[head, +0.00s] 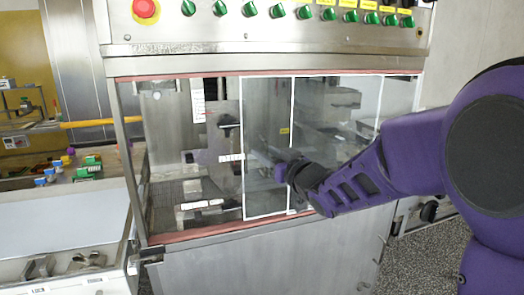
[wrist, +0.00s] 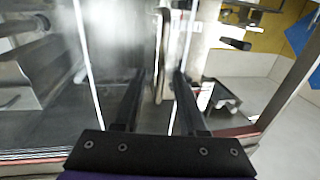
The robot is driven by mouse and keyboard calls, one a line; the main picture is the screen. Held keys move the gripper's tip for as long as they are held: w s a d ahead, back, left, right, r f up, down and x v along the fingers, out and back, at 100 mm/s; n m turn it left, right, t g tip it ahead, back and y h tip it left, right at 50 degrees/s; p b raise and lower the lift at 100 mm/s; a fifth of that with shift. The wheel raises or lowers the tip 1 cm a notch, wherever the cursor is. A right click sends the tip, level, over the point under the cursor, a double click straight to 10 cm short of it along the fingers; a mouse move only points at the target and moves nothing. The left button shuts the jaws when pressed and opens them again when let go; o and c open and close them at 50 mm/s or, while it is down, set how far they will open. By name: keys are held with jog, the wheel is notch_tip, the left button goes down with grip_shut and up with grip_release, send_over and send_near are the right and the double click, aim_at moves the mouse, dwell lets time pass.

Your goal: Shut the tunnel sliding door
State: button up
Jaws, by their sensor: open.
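The tunnel sliding door is a clear panel (head: 267,120) with thin white edges, across the middle of the machine's front window. The window to its left is uncovered by this panel. White edge lines of the door (wrist: 84,45) also show in the wrist view. My gripper (head: 283,172) is at the lower part of the door, near its right white edge. In the wrist view my gripper (wrist: 157,78) is open, with one dark finger on each side of a pale upright bar (wrist: 162,45), which looks like the door handle. I cannot tell whether the fingers touch it.
A control panel (head: 270,12) with green knobs and a red stop button (head: 145,9) sits above the window. A pinkish sill (head: 195,234) runs below it. A side table (head: 75,215) with small coloured blocks stands at left. Grey floor is clear at right.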

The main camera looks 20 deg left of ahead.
jog(key=shift+w, duration=0.1)
dwell(0.3)
grip_shut()
dwell(1.3)
